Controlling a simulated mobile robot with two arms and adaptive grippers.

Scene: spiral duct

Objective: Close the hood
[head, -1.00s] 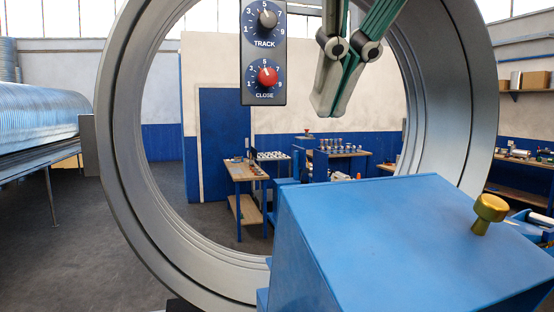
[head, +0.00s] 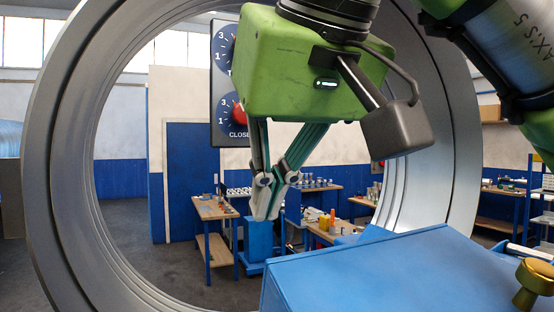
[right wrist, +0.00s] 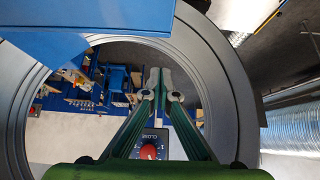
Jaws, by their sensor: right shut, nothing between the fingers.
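A blue sheet-metal body with a sloping top (head: 400,275), which I take to be the hood, fills the lower right of the head view. A brass knob (head: 533,282) stands on it at the right. Its blue surface also shows at the upper left of the right wrist view (right wrist: 90,25). I cannot tell how far the hood stands open. My right gripper (head: 265,216) is shut and empty, pointing down in front of the ring opening, left of and above the blue body. Its fingertips also show in the right wrist view (right wrist: 160,76). My left gripper is out of view.
A large grey metal ring (head: 62,165) surrounds the middle of the head view, close to my right arm. A dark control panel (head: 222,100) with TRACK and CLOSE dials is partly hidden behind my gripper. Workbenches (head: 213,208) stand beyond the ring.

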